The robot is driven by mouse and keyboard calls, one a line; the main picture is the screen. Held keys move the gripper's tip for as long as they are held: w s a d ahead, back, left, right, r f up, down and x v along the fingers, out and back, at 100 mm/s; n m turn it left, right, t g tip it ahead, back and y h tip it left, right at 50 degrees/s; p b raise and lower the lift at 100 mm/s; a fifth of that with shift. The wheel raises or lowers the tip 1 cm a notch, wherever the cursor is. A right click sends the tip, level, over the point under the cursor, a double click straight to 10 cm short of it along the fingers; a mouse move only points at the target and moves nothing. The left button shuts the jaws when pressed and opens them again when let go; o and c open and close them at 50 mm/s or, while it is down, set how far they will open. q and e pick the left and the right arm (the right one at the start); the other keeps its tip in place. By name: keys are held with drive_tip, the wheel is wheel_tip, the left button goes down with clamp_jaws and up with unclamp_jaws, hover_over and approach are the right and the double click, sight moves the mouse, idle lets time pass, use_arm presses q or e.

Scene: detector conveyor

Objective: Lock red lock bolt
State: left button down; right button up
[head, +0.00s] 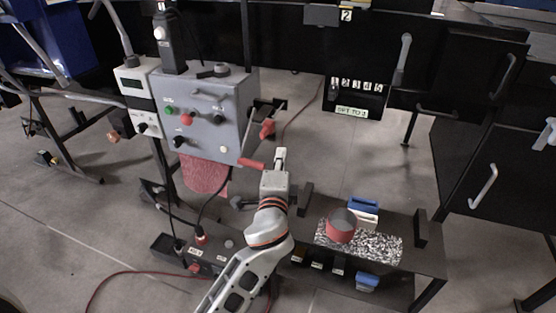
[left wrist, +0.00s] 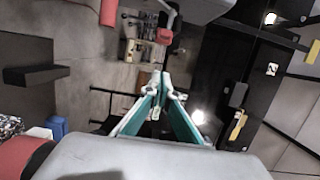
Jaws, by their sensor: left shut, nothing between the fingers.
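A red knob-like piece (head: 267,129), which looks like the red lock bolt, sits on a black bracket at the right side of the grey control box (head: 200,115). In the left wrist view a red piece (left wrist: 165,36) shows on a dark mount, beyond the fingertips. A red lever grip (head: 251,163) sticks out from the box's lower right corner. My left gripper (head: 281,153) is shut and empty, just right of the lever grip and below the knob, apart from the knob. Its closed green-sided fingers (left wrist: 160,78) fill the middle of the wrist view. My right gripper is out of view.
A low bench with a speckled pad (head: 383,245), a red cylinder (head: 341,226) and blue-and-white blocks (head: 363,208) is at the lower right. A numbered counter panel (head: 356,97) hangs at the back. Black cabinets (head: 485,170) stand at right. Bare floor lies between the box and the cabinets.

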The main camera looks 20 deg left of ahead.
sight(271, 130)
use_arm(q)
drive_tip(key=w+a, duration=0.2)
drive_tip(key=w, duration=0.1)
drive_tip(key=w+a, duration=0.3)
drive_tip(key=shift+a, duration=0.15)
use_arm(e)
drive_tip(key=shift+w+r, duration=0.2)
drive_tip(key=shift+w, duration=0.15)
